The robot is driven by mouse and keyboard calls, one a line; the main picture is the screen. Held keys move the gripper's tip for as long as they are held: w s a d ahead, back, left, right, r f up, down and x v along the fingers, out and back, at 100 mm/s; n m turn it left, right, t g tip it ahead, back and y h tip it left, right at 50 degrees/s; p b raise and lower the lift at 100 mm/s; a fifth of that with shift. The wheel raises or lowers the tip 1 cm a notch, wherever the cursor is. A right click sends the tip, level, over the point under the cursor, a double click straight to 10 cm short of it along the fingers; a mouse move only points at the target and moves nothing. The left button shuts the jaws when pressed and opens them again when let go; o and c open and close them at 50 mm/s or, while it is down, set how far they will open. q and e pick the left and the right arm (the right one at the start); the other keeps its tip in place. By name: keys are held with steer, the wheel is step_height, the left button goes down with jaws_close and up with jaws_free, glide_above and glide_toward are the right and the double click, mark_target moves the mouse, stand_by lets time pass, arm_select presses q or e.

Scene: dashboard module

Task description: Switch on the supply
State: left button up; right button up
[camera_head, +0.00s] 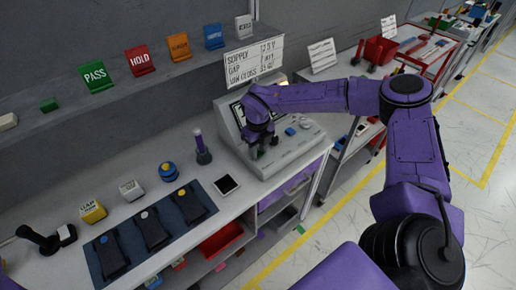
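A grey sloped console (283,163) stands at the right end of the workbench. Its front panel bears a blue button (290,131) and a round pale control (305,123). My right gripper (260,152) points down at the left part of that panel, at or just above its surface; I cannot tell whether it touches. The gripper and wrist hide whatever control lies under them and part of the dark screen behind. The fingers are small and dark, so their opening is unclear.
A joystick (40,240) stands at far left.

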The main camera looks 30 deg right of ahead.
steer(key=shift+w+r+g, duration=0.15)
steer(key=shift+w+g, duration=0.05)
steer(key=shift+g, duration=0.7)
steer(key=o, duration=1.1)
steer(key=shift+w, duration=0.15)
steer(key=shift+c, duration=0.2)
step_height(320, 180, up, 10)
steer(key=w+b, duration=0.1)
steer(key=b, duration=0.1)
steer(key=shift+w+b, duration=0.3)
steer(key=shift+b, duration=0.1)
steer(key=shift+a, duration=0.1)
